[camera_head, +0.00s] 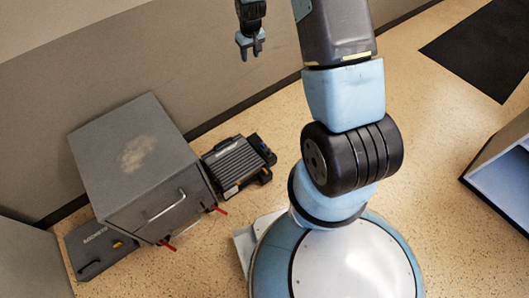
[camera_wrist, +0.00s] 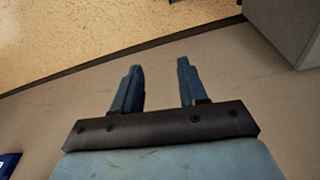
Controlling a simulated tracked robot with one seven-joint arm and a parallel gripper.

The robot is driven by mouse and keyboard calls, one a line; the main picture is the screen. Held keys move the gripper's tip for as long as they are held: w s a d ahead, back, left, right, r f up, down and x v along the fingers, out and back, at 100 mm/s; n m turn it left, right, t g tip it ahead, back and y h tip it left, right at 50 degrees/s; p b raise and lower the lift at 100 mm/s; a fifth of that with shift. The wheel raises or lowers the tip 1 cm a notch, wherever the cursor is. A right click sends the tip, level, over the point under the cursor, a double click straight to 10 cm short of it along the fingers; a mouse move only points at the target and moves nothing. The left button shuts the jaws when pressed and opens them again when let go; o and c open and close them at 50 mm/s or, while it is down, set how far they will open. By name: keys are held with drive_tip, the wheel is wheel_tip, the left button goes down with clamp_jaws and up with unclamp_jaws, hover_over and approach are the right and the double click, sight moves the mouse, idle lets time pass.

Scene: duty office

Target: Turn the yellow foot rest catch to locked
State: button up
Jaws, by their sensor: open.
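The foot rest (camera_head: 238,165), with a dark ridged top on a black base, stands on the floor right of a grey cabinet in the head view. A small pale yellowish spot shows near its front left corner; I cannot tell whether this is the catch or how it is set. My gripper (camera_head: 250,48) is raised near the wall, well above and apart from the foot rest. In the wrist view my gripper (camera_wrist: 159,62) is open, with two blue fingers apart and nothing between them. The foot rest is not clearly seen there.
The grey cabinet (camera_head: 130,150) has a bar handle and red levers low at its front. A black mat (camera_head: 485,45) and an open grey-blue unit (camera_head: 505,175) are at right. Speckled floor between is clear.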

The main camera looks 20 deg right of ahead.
wheel_tip(320, 180, down, 12)
drive_tip(key=r, duration=0.1)
drive_tip(key=n+g, duration=0.1)
drive_tip(key=g, duration=0.1)
hover_over(265, 170)
wheel_tip(265, 170, down, 40)
wheel_tip(265, 170, down, 14)
drive_tip(key=shift+r, duration=0.25)
